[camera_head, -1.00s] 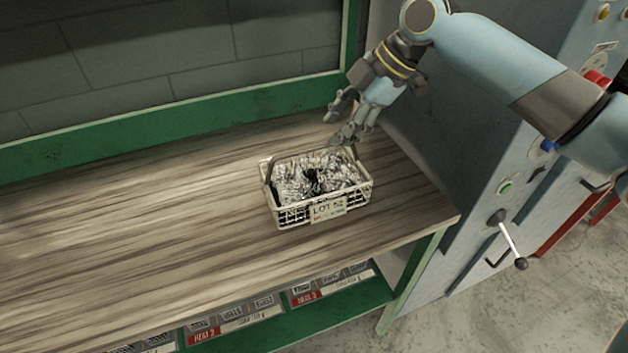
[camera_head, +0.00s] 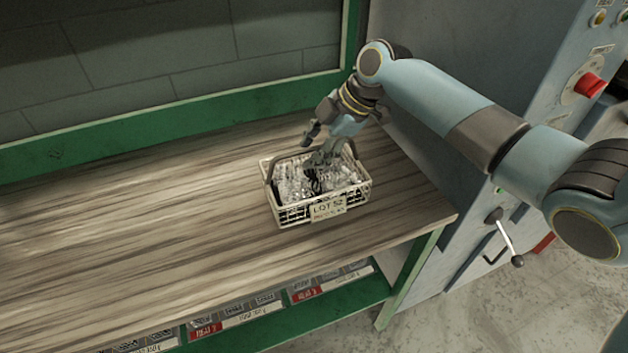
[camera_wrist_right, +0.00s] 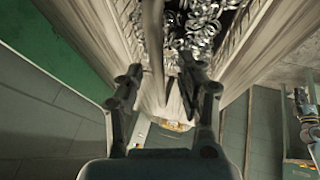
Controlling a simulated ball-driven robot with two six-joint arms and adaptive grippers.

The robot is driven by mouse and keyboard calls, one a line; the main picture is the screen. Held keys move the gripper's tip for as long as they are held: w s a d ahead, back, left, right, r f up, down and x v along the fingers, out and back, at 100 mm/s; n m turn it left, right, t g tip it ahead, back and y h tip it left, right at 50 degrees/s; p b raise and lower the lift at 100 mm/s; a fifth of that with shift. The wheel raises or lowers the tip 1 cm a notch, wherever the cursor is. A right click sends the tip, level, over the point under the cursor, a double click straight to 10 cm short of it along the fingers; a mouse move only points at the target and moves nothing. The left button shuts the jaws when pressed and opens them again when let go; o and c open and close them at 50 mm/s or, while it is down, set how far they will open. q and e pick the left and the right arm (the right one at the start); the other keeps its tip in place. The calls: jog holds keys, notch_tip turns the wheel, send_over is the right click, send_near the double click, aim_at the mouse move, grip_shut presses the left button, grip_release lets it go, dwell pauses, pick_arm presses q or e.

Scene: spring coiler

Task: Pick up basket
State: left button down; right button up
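The basket (camera_head: 291,215) is a cream wire basket with a "LOT 52" tag (camera_head: 327,208), filled with shiny metal coils. It stands upright on the wooden bench top (camera_head: 150,220) near its right end. Its dark handle (camera_head: 268,172) arches over it. Contact is unclear. My left gripper is not in view.
A green-framed wall panel (camera_head: 180,110) runs behind the bench. A grey cabinet (camera_head: 470,170) with a lever (camera_head: 507,240) and red knob (camera_head: 588,84) stands close on the right. Labelled bins (camera_head: 230,315) sit below the bench top. The bench left of the basket is clear.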

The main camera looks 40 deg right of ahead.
jog(key=shift+f, duration=0.25)
dwell(0.4)
grip_shut()
jog(key=shift+w+r, duration=0.1)
